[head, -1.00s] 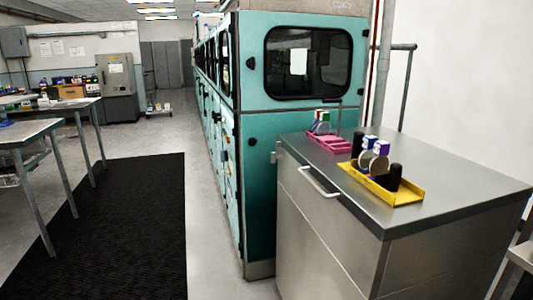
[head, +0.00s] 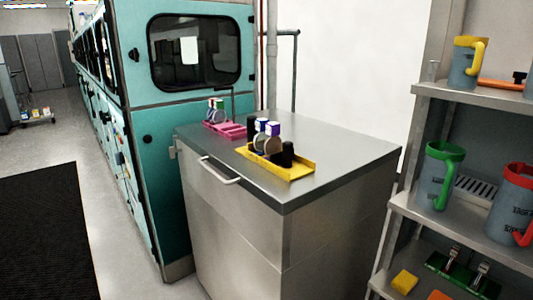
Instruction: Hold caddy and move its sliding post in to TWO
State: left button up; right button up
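Two holders stand on the grey metal cabinet top; I cannot tell for sure which is the caddy. The yellow tray (head: 301,170) is nearer and holds dark cylinders, round discs and white-and-purple bottles. The pink tray (head: 234,131) is farther back at the left, with small bottles and a thin upright rod with a bent top beside it. A sliding post and a TWO mark are too small to make out. Neither of my grippers is in view.
The steel cabinet (head: 215,235) has a bar handle and free top around the trays. A teal machine (head: 163,160) stands behind it. A shelf rack (head: 425,92) at right holds grey mugs with coloured rims and a green base with metal uprights (head: 462,275). A black mat (head: 45,230) lies left.

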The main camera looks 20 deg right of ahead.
aim_at(285, 158)
jog(key=u, duration=0.75)
jog(key=i, duration=2.45)
jog(key=z, duration=3.3)
jog(key=i, duration=0.5)
jog(key=u, duration=0.1)
jog(key=k, duration=0.5)
